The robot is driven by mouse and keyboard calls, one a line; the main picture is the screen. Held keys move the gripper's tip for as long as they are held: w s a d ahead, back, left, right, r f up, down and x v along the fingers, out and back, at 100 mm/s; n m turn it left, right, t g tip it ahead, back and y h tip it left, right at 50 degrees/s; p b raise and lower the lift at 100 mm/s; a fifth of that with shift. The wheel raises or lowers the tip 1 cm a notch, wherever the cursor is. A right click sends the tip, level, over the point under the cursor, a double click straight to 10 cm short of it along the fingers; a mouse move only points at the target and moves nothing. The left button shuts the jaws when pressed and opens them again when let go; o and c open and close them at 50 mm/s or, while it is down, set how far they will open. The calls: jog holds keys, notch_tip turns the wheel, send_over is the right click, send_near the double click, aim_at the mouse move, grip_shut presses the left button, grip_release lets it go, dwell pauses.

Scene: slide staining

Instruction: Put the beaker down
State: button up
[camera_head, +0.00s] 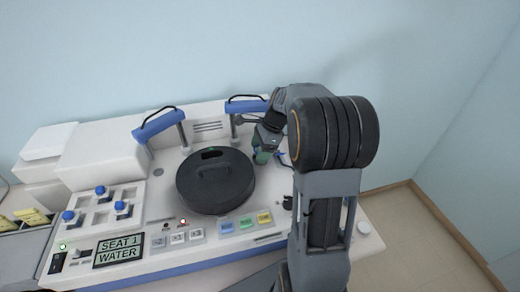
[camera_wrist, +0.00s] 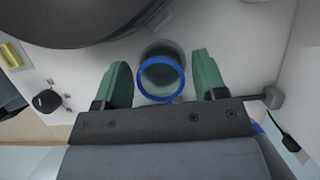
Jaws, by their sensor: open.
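The beaker (camera_wrist: 161,78) has a blue rim and grey, see-through walls. In the wrist view it stands on the white machine top, between the two green fingers of my gripper (camera_wrist: 162,84). Clear gaps show between the beaker and both fingers, so my gripper is open around it. In the head view my gripper (camera_head: 265,146) is at the right rear of the machine, right of the black lid. The beaker cannot be made out there, as my arm and fingers cover that spot.
The round black lid (camera_head: 215,182) with a handle lies close left of my gripper. A blue-topped arm (camera_head: 246,106) stands just behind. Coloured buttons (camera_head: 246,223) and a display (camera_head: 119,250) reading "SEAT 1 WATER" are at the front. Blue-capped pegs (camera_head: 101,191) stand at the left.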

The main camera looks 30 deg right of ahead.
jog(key=shift+r, duration=0.5)
jog(key=w+v, duration=0.1)
jog(key=v, duration=1)
jog(key=s+a+f+n+t+h, duration=0.2)
jog(key=s+a+n+t+h, duration=0.2)
jog(key=s+a+n, duration=0.9)
jog(key=shift+s+a+f+n+t+h+p, duration=0.3)
jog(key=shift+s+n, duration=1.65)
jog(key=shift+n, duration=1.75)
jog(key=shift+s, duration=0.1)
